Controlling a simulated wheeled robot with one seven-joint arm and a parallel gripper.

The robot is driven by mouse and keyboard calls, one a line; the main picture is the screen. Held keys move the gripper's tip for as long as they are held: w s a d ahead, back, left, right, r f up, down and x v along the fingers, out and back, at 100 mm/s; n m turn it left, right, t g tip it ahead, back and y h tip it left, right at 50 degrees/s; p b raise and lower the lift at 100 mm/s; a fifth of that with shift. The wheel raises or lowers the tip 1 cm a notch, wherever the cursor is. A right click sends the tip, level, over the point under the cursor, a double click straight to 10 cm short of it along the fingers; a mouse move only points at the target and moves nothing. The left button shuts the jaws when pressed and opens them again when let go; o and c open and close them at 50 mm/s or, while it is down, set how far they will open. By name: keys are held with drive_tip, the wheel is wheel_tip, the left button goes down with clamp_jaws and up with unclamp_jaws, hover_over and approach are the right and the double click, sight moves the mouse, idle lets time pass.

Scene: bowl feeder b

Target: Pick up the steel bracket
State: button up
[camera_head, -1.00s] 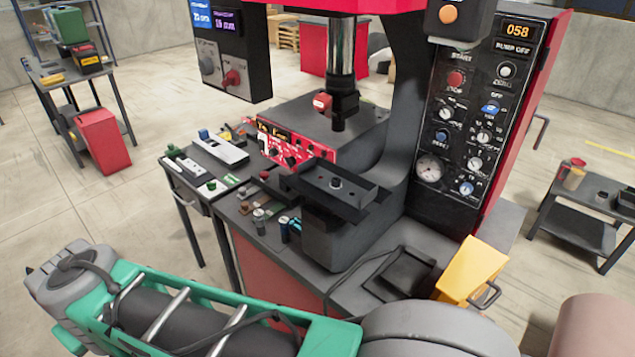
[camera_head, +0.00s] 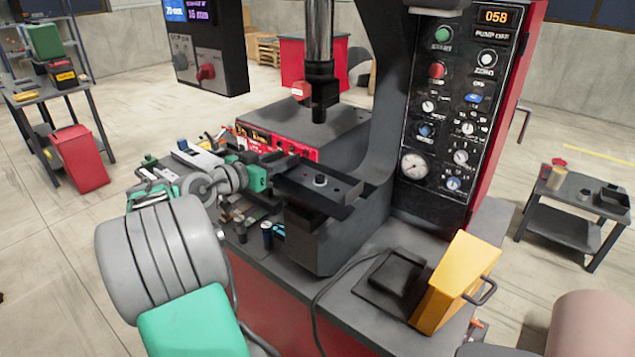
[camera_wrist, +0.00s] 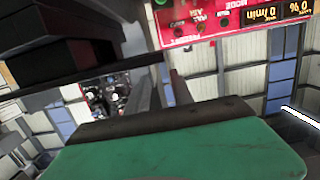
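A dark channel-shaped piece (camera_head: 318,186) with a round bolt head on it sits on the press's block; I take it as the likeliest steel bracket but cannot be sure. A dark block-like shape, probably the same piece, fills the upper left of the wrist view (camera_wrist: 60,55). My gripper (camera_head: 276,163) is close to the left end of this piece, in front of the red control panel (camera_head: 277,142). In the wrist view, my gripper's two grey fingers (camera_wrist: 163,80) stand slightly apart with background between them. I see nothing held. Contact with the piece cannot be told.
The press ram (camera_head: 320,85) hangs above the worktable. Small parts and blue-capped cylinders (camera_head: 267,233) lie left of the block. A yellow box (camera_head: 455,283) and a black pad (camera_head: 393,285) with a cable occupy the table's right front. The control column (camera_head: 450,120) stands behind right.

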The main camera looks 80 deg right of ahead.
sight(299, 157)
drive_tip(key=x, duration=0.1)
drive_tip(key=p+x, duration=0.1)
drive_tip(key=x, duration=0.3)
drive_tip(key=shift+s+f+p, duration=0.3)
drive_tip(key=shift+s+f, duration=0.05)
drive_tip(key=shift+f, duration=0.05)
drive_tip(key=shift+a, duration=0.1)
drive_tip(key=shift+c, duration=0.3)
clamp_jaws()
drive_tip(key=shift+r, duration=0.1)
idle(0.4)
